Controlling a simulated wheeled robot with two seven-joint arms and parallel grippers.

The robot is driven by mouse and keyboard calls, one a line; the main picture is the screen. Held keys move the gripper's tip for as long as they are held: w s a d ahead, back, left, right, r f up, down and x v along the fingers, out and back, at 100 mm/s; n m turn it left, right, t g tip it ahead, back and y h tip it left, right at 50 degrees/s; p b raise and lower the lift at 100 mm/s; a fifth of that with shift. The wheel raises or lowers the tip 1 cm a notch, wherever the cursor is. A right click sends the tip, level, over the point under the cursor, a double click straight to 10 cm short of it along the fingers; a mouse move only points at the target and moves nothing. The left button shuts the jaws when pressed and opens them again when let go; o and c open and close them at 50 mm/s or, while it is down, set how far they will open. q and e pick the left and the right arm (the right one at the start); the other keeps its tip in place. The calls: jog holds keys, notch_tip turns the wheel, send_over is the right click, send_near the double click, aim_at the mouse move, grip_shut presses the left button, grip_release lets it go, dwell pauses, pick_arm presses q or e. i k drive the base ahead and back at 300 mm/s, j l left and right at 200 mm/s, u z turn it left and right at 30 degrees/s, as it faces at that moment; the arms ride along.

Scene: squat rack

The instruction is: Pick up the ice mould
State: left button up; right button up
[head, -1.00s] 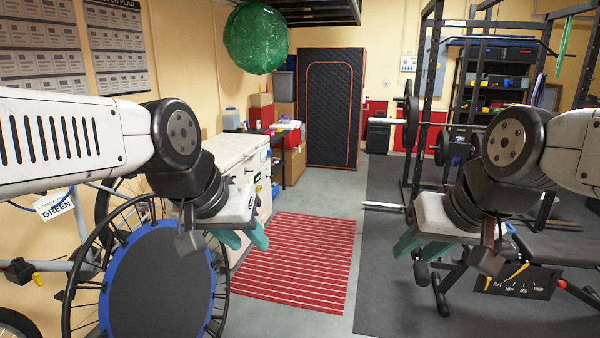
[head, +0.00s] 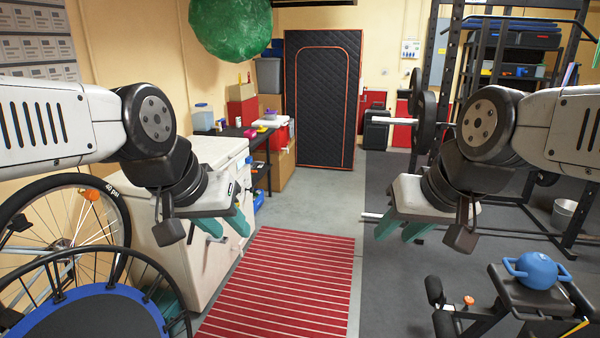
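I cannot make out an ice mould anywhere in the head view. My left gripper (head: 225,226) hangs at centre left in front of the white chest freezer (head: 178,258), its teal fingers apart with nothing between them. My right gripper (head: 402,230) hangs at centre right over the dark floor mat, its teal fingers also apart and empty. My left arm and gripper hide part of the freezer's top and front.
A red striped mat (head: 285,285) lies on clear floor ahead. A trampoline (head: 80,310) and a bicycle wheel (head: 65,225) crowd the left. A bench with a blue kettlebell (head: 537,270) stands at lower right. A cluttered black table (head: 252,135) stands behind the freezer.

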aim_at(250, 134)
jog(key=i+z, duration=0.1)
jog(key=i, duration=0.95)
jog(key=i+z, duration=0.15)
jog(key=i, duration=0.9)
jog(key=i+u, duration=0.15)
jog(key=i, duration=0.9)
jog(key=i+l+u, duration=0.2)
jog(key=i, duration=0.9)
jog(key=i+j+u, duration=0.15)
jog(key=i+u, duration=0.2)
jog(key=i, duration=0.15)
jog(key=i+u, duration=0.35)
jog(key=i, duration=0.2)
jog(key=i+l+u, duration=0.1)
jog(key=i+u, duration=0.25)
jog(key=i, duration=0.2)
jog(key=i+l+u, duration=0.35)
jog(key=i, duration=0.15)
jog(key=j, duration=0.1)
